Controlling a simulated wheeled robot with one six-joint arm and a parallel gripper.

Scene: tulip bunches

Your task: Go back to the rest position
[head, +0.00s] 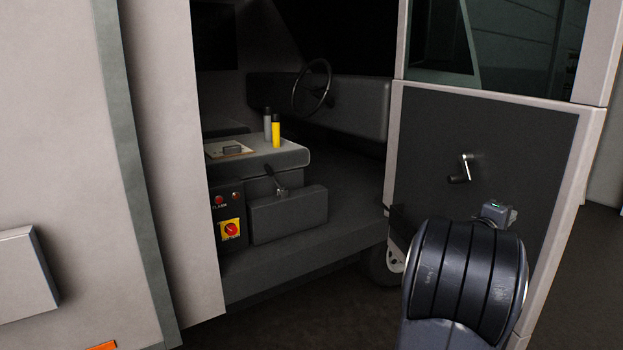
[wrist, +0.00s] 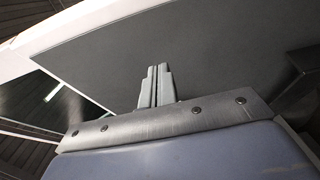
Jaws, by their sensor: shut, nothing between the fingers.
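My gripper (wrist: 157,70) shows in the wrist view with its two grey fingers together and nothing between them. It points toward a dark grey panel (wrist: 215,45). I cannot tell the gap between the fingertips and the panel. In the head view my arm rises at the lower right, in front of the open cab door (head: 425,135). The arm's bulk hides the fingers there.
The door has a crank handle (head: 463,169) just above my arm. Through the doorway are a steering wheel (head: 312,86), a grey console (head: 262,160), a yellow cylinder (head: 276,132) and a red rotary switch (head: 231,229). A pale wall (head: 65,130) fills the left. Dark floor shows below the doorway.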

